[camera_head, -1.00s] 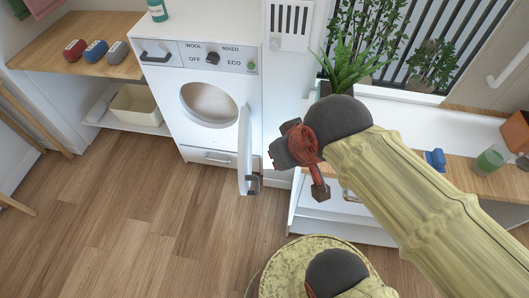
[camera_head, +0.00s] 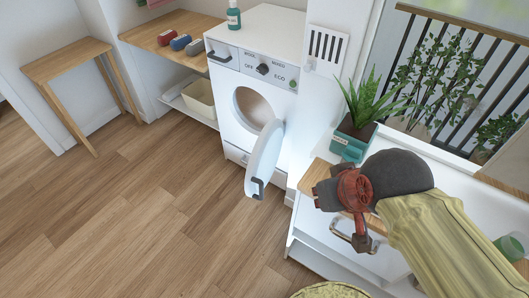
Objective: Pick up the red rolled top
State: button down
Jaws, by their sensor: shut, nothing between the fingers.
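The red rolled top (camera_head: 169,38) lies on the wooden counter (camera_head: 150,25) at the upper left, in a row with a blue roll (camera_head: 180,42) and a grey roll (camera_head: 195,47). It is the leftmost of the three and looks like a small bundle with a pale mark on its end. My gripper (camera_head: 362,243) is at the right, pointing down in front of the white cabinet, far from the red rolled top. It is small in the picture and looks shut and empty.
The washing machine's round door (camera_head: 264,160) stands open into the room. A cream bin (camera_head: 201,97) sits on the low shelf. A wooden side table (camera_head: 68,58) stands far left. A potted plant (camera_head: 357,136) is behind my arm. The wooden floor at the left is clear.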

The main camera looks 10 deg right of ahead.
aim_at(164, 39)
jog(key=i+j+u, duration=0.6)
jog(key=i+j, duration=0.2)
jog(key=i+j+u, duration=0.25)
jog(key=i, duration=0.25)
jog(key=i+j+u, duration=0.15)
jog(key=i+u, duration=0.15)
jog(key=i, duration=0.15)
jog(key=i+u, duration=0.3)
jog(key=i, duration=0.15)
jog(key=i+j+z, duration=0.1)
jog(key=i+z, duration=0.3)
jog(key=i+j+z, duration=0.25)
jog(key=i+z, duration=0.2)
jog(key=i+j+z, duration=0.6)
jog(key=z, duration=0.2)
jog(key=i+j+z, duration=0.2)
jog(key=z, duration=0.2)
jog(key=i+j+z, duration=0.15)
jog(key=j+z, duration=0.65)
jog(key=i+j+z, duration=0.1)
jog(key=j+z, duration=0.3)
jog(key=i+j+z, duration=0.25)
jog(key=j, duration=0.2)
